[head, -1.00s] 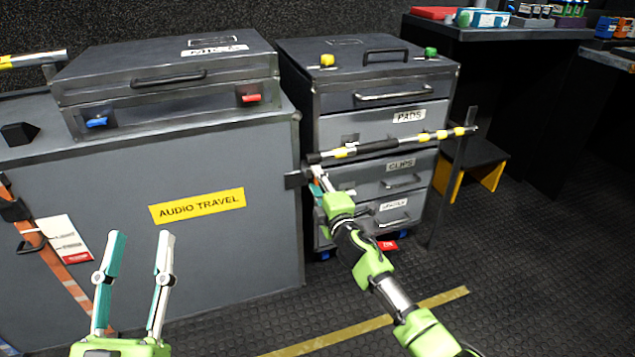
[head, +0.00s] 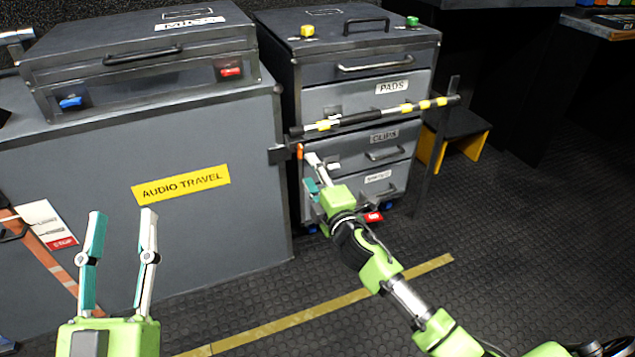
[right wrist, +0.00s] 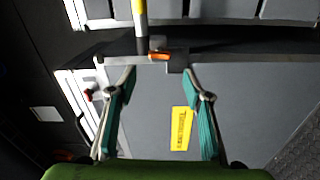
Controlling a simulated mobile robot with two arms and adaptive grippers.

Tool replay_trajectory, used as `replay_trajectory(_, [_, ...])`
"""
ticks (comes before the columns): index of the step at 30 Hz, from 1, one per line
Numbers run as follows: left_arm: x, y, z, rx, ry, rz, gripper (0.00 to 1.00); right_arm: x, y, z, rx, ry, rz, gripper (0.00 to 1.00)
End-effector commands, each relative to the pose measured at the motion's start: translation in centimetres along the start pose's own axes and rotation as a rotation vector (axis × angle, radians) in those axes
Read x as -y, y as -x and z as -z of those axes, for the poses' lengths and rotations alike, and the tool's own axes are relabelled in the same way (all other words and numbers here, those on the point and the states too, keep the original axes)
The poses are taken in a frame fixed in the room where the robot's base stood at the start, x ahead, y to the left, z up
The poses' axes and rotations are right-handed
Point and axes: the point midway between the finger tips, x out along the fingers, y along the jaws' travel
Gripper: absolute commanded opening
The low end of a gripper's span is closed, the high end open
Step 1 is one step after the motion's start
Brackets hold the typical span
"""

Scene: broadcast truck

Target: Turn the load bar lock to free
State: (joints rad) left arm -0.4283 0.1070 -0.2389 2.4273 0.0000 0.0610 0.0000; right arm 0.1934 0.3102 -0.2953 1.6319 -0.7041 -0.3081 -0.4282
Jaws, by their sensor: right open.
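The load bar (head: 372,117) is a dark bar with yellow bands, running across the front of the drawer cabinet. Its lock is a small orange lever (head: 300,151) at the bar's left end, near a dark bracket (head: 279,155). In the right wrist view the orange lever (right wrist: 159,57) lies crosswise below the bar's end, ahead of and between the fingertips. My right gripper (head: 309,170) is open and empty, just below and right of the lever in the head view; contact cannot be told. My left gripper (head: 123,213) is open and empty, in front of the AUDIO TRAVEL case.
The grey AUDIO TRAVEL case (head: 240,215) stands left of the drawer cabinet (head: 330,98). A smaller case (head: 140,60) lies on top of it. A dark post (head: 435,155) holds the bar's right end. The floor (head: 520,250) at right is clear.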

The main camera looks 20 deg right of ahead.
Motion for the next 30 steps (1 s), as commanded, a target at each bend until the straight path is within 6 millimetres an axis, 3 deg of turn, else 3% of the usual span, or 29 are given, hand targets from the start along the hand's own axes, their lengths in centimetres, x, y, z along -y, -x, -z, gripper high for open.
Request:
replay_trajectory(3, [0.0,0.0,0.0,0.000,0.000,0.000,0.40,0.1,1.9,0.0,0.001,0.000,0.002,0.46])
replay_trajectory(9, [0.0,0.0,0.0,0.000,0.000,0.000,0.40,0.0,3.5,0.0,0.000,0.000,0.001,0.46])
replay_trajectory(25, [0.0,0.0,0.0,0.000,0.000,0.000,0.40,0.0,3.8,0.1,-0.002,-0.004,0.000,0.46])
replay_trajectory(28, [0.0,0.0,0.0,0.000,0.000,0.000,0.40,-0.1,4.7,1.5,-0.032,-0.073,-0.002,0.46])
replay_trajectory(30, [0.0,0.0,0.0,0.000,0.000,0.000,0.40,-0.5,6.3,3.8,-0.085,-0.194,-0.006,0.46])
